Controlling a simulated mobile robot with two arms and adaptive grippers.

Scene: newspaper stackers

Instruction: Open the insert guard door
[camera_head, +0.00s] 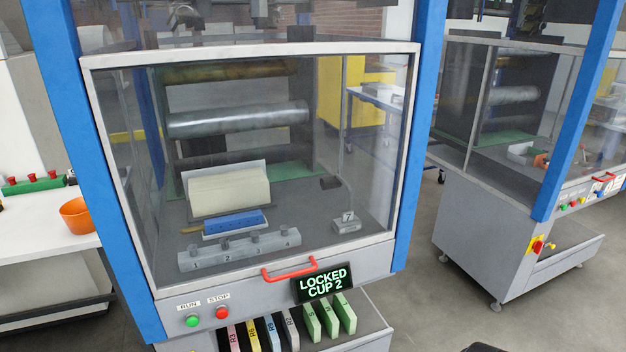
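The insert guard door is a clear panel in a pale grey frame (250,54) on the blue-posted machine, and it looks closed. A red handle (289,270) sits at its lower edge, right of centre. A black display (325,284) just below the handle reads "LOCKED CUP 2" in green. Behind the panel is a grey block with numbered cups (240,252). A blue brush-like piece (234,223) with a wooden end lies behind it. Neither gripper shows. A dark shape at the bottom edge, right of centre, is too cut off to identify.
Green RUN (192,321) and red STOP (222,313) buttons sit below the door. Several coloured upright inserts (252,338) stand in a lower shelf. An orange bowl (76,216) is on a white table at left. A second machine (490,235) stands right; floor between is clear.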

